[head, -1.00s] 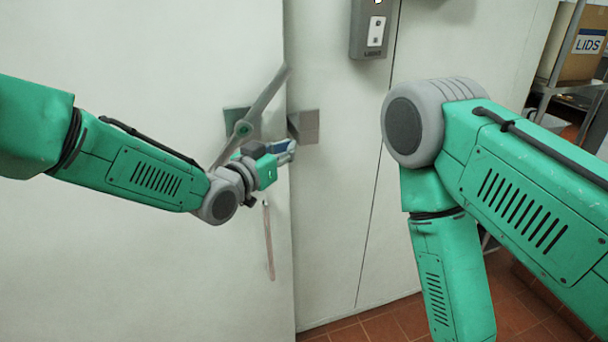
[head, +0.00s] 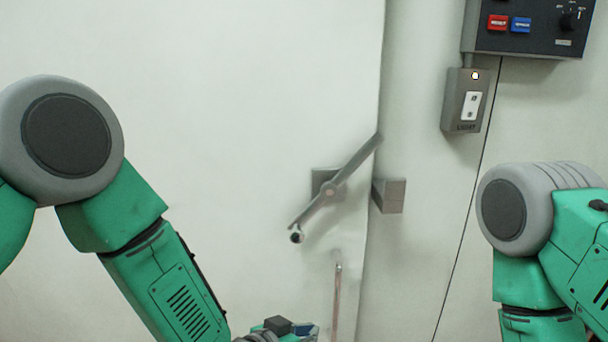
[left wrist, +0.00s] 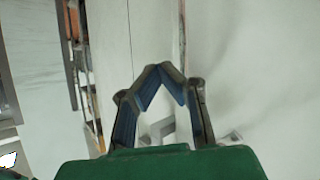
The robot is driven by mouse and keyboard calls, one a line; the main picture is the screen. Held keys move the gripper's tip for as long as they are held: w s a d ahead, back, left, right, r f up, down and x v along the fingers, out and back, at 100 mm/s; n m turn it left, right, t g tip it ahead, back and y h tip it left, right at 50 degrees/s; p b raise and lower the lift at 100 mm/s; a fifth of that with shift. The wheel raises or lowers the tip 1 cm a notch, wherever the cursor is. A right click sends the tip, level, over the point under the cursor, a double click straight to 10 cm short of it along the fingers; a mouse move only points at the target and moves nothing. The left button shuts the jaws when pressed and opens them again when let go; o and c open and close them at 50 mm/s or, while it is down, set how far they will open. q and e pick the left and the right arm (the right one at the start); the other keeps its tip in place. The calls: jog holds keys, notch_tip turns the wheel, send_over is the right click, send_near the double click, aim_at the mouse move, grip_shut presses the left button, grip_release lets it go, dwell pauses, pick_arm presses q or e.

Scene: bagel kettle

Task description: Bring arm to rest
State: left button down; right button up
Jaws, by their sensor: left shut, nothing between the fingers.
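My left arm (head: 170,285) bends down from the left side of the head view. Its gripper (head: 305,332) shows only partly at the bottom edge, apart from the door and below its handle. In the left wrist view the two blue-lined fingers (left wrist: 163,70) meet at their tips with nothing between them. My right arm (head: 535,255) hangs at the right edge of the head view, and its gripper is out of the picture.
A large white door (head: 200,100) fills the left and middle, with a slanted grey lever handle (head: 345,180). A grey latch block (head: 389,195) sits beside its edge. A grey light switch box (head: 467,100) and a control panel (head: 530,25) are at the upper right.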

pick_arm(q)
jog(key=s+a+f+n+g+y, duration=0.2)
jog(key=s+a+f+y, duration=0.1)
jog(key=s+a+f, duration=0.5)
jog(key=s+a+f+n+g+y, duration=0.25)
jog(key=s+a+f, duration=0.4)
jog(key=a, duration=0.35)
jog(key=s+a+f+n+g+y, duration=0.1)
jog(key=s+a+n+g+y, duration=0.1)
jog(key=s+a, duration=1)
jog(key=s+g+y, duration=0.1)
jog(key=s+g, duration=0.1)
jog(key=s, duration=0.1)
jog(key=shift+s+a+f, duration=0.2)
jog(key=shift+a+f, duration=0.05)
jog(key=shift+a, duration=0.05)
jog(key=shift+w+d, duration=0.1)
jog(key=shift+w, duration=0.05)
